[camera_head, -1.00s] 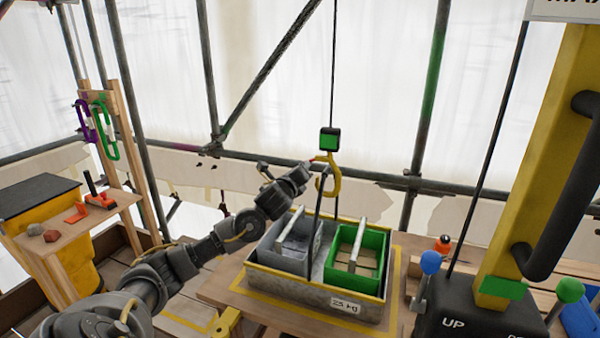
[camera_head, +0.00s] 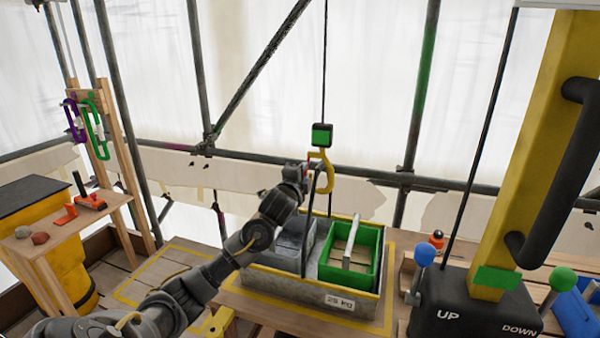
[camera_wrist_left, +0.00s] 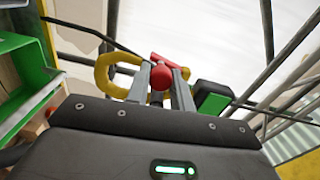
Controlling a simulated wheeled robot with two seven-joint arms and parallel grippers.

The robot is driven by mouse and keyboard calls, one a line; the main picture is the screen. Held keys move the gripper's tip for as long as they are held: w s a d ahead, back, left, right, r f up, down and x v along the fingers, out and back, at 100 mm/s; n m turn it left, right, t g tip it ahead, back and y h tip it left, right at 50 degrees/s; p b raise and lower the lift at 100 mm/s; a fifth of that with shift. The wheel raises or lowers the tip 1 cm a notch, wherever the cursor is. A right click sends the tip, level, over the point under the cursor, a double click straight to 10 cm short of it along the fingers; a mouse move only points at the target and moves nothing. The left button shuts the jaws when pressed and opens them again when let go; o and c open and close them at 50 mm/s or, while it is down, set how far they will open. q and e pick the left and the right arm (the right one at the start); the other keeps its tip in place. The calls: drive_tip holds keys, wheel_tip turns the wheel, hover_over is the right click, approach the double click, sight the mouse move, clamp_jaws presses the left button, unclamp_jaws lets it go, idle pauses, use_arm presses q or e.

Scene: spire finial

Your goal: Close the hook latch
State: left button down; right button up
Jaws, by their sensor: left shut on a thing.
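The yellow hook (camera_head: 328,172) hangs on a cable under a black-and-green block (camera_head: 322,134), above the metal tray. In the left wrist view the curved yellow hook (camera_wrist_left: 104,72) is left of my fingers. A red latch with a round red knob (camera_wrist_left: 161,77) sits between my left gripper's fingertips. My left gripper (camera_head: 309,168) is beside the hook's left side and shut on the red knob. The tray's dark handle (camera_head: 306,235) rises toward the hook; whether it sits inside the hook is hard to tell. My right gripper is not in view.
The metal tray (camera_head: 262,279) labelled 25 KG holds a grey bin and a green bin (camera_head: 333,276). At right stands a yellow post on a black base with blue (camera_head: 424,257) and green (camera_head: 564,279) knob levers. Scaffold poles run behind.

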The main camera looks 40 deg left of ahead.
use_arm(q)
drive_tip(key=shift+w+d+n, duration=0.15)
drive_tip(key=shift+d+n, duration=0.2)
drive_tip(key=shift+n, duration=0.75)
drive_tip(key=c, duration=1.2)
unclamp_jaws()
drive_tip(key=b+v, duration=0.3)
drive_tip(key=v, duration=0.8)
drive_tip(key=shift+b, duration=0.3)
drive_tip(key=shift+w, duration=0.1)
